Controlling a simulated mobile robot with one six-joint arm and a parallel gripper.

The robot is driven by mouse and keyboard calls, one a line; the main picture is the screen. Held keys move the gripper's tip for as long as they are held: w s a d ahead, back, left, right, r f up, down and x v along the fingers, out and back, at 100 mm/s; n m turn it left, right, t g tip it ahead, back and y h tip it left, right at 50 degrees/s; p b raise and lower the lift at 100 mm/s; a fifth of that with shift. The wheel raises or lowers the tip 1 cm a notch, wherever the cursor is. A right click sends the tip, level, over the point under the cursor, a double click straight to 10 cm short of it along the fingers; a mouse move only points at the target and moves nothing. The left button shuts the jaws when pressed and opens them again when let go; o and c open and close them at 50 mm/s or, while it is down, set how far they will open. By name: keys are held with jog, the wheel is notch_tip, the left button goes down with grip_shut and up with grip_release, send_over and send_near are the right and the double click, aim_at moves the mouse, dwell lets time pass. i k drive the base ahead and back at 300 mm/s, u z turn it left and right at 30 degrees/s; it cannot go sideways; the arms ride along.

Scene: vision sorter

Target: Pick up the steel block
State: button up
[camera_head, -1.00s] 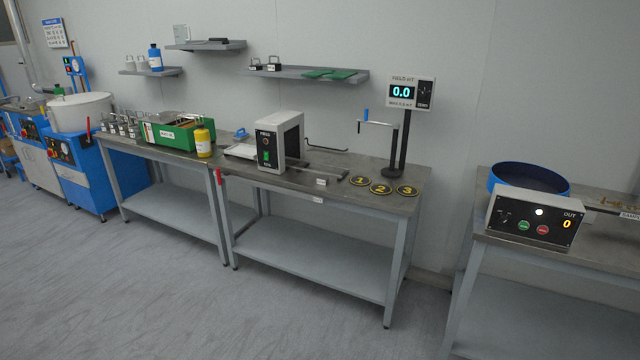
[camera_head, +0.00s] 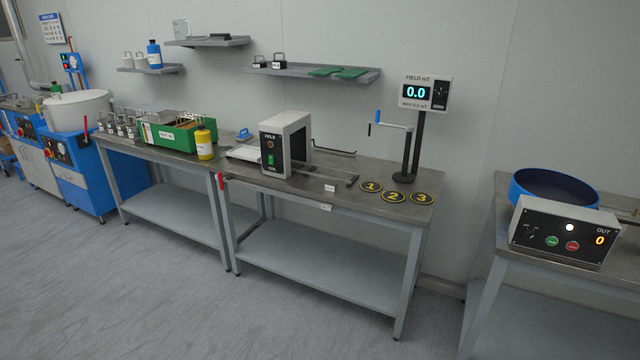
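No steel block can be told for certain in the head view. Several small metallic pieces with handles (camera_head: 121,125) stand in a row on the left bench, beside a green box (camera_head: 187,137). Two dark blocks with handles (camera_head: 279,61) and pale handled pieces (camera_head: 133,60) sit on the wall shelves. All are too small to tell their material. My gripper is not in view.
The middle bench (camera_head: 340,205) carries a field unit (camera_head: 285,145), numbered discs (camera_head: 393,197) and a display stand (camera_head: 414,145). A yellow bottle (camera_head: 205,144) stands on the left bench. The right bench holds a control box (camera_head: 560,232) and blue bowl (camera_head: 553,190). The floor in front is clear.

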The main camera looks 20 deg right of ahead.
aim_at(331, 187)
jog(key=u, duration=0.55)
jog(key=i, duration=0.6)
jog(key=u, duration=0.55)
jog(key=i, duration=0.6)
jog(key=u, duration=0.2)
